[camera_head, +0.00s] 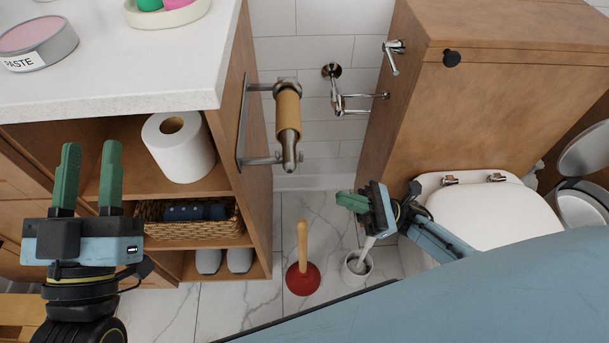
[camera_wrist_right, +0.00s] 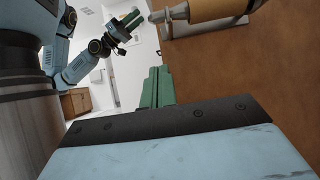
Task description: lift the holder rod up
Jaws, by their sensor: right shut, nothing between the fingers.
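The holder rod (camera_head: 289,152) is metal and runs through a brown cardboard roll (camera_head: 288,112), mounted beside the wooden cabinet's side panel. A chrome lower arm (camera_head: 262,160) reaches from the wall plate to the rod's lower end. The roll and rod also show at the top of the right wrist view, the roll (camera_wrist_right: 215,8) partly cut off. My right gripper (camera_head: 352,202) is shut and empty, below and right of the rod, fingers pointing left; its green fingers (camera_wrist_right: 157,87) show in the wrist view. My left gripper (camera_head: 90,165) is open and empty, in front of the cabinet shelves.
A white paper roll (camera_head: 179,147) stands on the shelf above a wicker basket (camera_head: 190,228). A red plunger (camera_head: 303,278) and a brush holder (camera_head: 357,270) stand on the floor below. The toilet (camera_head: 490,212) is at right. Open space lies between cabinet and toilet.

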